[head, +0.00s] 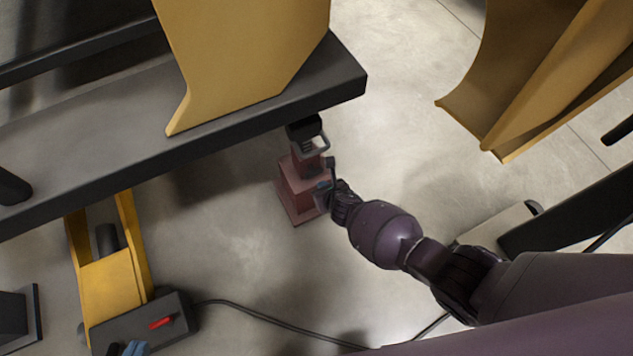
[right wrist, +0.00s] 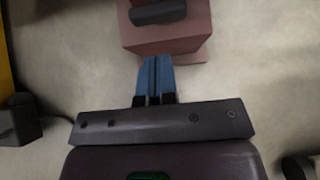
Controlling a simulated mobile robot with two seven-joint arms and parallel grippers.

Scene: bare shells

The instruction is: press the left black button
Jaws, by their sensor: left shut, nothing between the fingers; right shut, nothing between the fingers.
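No black button can be told for certain. A dark grey box (head: 145,325) with a red lever or switch stands at the bottom left of the head view. My left gripper (head: 135,349) shows only as blue fingertips at the bottom edge, over or beside this box; it is shut and empty. A small black part beside the fingertips is too cut off to identify. My right gripper (head: 322,190) is shut and empty at a reddish pedestal (head: 300,196); its blue fingers (right wrist: 155,78) point at the pedestal in the right wrist view. I cannot tell whether they touch.
A long dark beam (head: 120,130) carrying a yellow panel (head: 245,55) crosses the upper left. A yellow frame (head: 112,280) adjoins the grey box. Curved yellow shells (head: 545,75) stand at the upper right.

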